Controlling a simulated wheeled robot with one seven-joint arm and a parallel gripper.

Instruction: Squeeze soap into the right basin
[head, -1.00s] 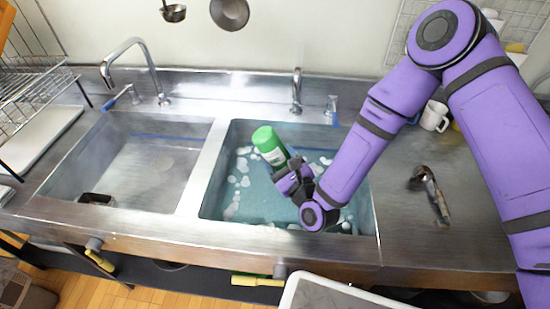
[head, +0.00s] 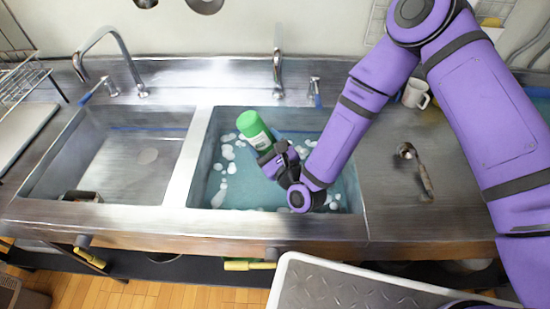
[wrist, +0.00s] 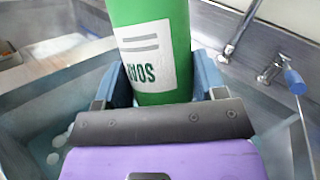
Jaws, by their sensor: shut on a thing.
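A green soap bottle (head: 252,129) with a white label is over the right basin (head: 198,165), tilted with its base toward the upper left. In the wrist view the bottle (wrist: 150,30) shows its "SOAP" label between the blue finger pads. My gripper (head: 273,152) is shut on the bottle. The bottle's nozzle end is hidden by the gripper. The right basin holds bluish water with several white foam patches (head: 221,194). I cannot tell whether soap is coming out.
The left basin (head: 130,165) has a dark small item (head: 80,196) at its front. Taps (head: 277,65) and (head: 112,60) rise behind the basins. A white mug (head: 415,93) and a metal ladle-like tool (head: 415,170) are on the right counter. A tray (head: 285,290) is at the front.

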